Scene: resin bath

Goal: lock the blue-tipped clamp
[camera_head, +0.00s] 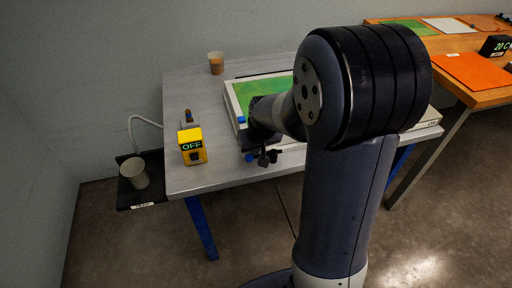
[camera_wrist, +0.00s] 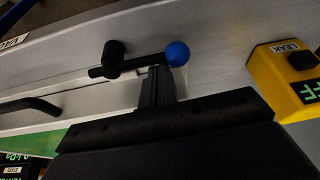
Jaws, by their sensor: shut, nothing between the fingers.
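The blue-tipped clamp shows in the wrist view as a dark lever (camera_wrist: 130,66) with a blue ball (camera_wrist: 177,53) at its right end and a dark knob at its left. In the head view a blue ball (camera_head: 249,157) sits at the front left edge of the white-rimmed frame (camera_head: 232,106), partly beside my gripper. My gripper (camera_wrist: 154,72) is shut and empty, its fingertips close to the lever just left of the blue ball. I cannot tell whether they touch. In the head view my arm covers much of the frame and most of the gripper.
A yellow box (camera_head: 192,150) reading OFF stands on the grey table (camera_head: 190,95), left of the frame. A cup (camera_head: 134,172) stands on a low dark shelf. A brown-filled cup (camera_head: 216,63) is at the back. Another bench with orange mats (camera_head: 470,69) is right.

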